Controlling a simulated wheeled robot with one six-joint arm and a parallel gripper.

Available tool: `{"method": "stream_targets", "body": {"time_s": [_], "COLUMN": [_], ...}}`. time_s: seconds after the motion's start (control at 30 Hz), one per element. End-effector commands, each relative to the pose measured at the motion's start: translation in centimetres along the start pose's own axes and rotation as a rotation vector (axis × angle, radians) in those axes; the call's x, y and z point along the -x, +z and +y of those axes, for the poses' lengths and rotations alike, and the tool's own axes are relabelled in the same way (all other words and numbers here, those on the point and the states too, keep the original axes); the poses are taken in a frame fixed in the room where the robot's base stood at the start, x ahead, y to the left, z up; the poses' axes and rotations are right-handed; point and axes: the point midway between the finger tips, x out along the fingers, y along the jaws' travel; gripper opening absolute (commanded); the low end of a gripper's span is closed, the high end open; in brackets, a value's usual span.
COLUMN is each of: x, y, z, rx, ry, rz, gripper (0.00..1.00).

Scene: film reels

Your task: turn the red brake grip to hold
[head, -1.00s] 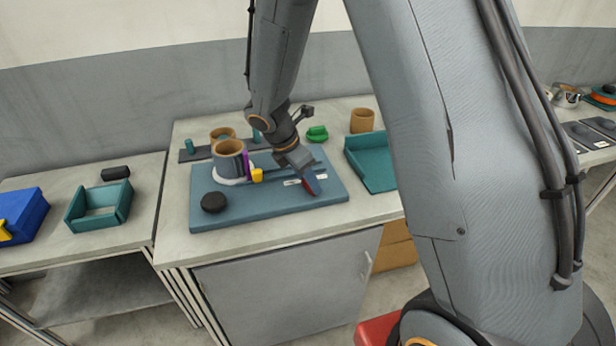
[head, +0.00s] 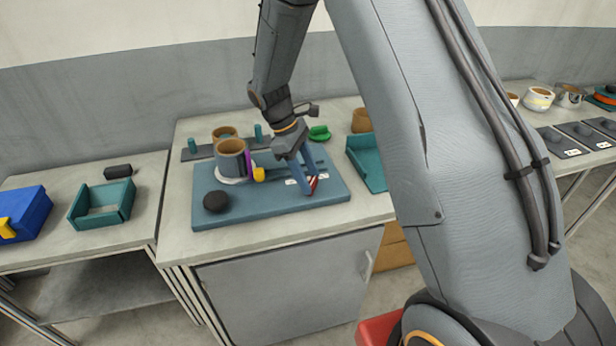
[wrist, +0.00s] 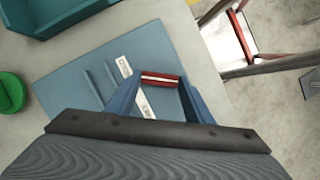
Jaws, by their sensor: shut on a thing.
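The red brake grip (wrist: 160,79) lies between the fingertips of my gripper (wrist: 158,82) in the wrist view, with a pale stripe along it. In the head view the grip (head: 313,184) shows at the right part of the blue board (head: 260,208), partly hidden by the fingers. My gripper (head: 308,186) is shut on it, pointing down. White label plates lie on the board beside the grip, one (wrist: 124,66) on its left in the wrist view.
A dark round knob (head: 216,202), a grey-brown cylinder (head: 231,158) and a yellow piece (head: 259,174) stand on the board's left part. A teal tray (head: 371,165) and a green object (head: 319,133) are close by. The counter's front edge is clear.

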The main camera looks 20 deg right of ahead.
Motion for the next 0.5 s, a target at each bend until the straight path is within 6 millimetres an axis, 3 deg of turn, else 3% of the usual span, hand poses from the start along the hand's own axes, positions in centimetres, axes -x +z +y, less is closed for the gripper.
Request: {"method": "stream_targets", "body": {"time_s": [0.5], "x": [0.04], "y": [0.01], "z": [0.27], "rx": [-0.185], "ry": [-0.075], "rz": [0.001], "gripper": [0.24]}}
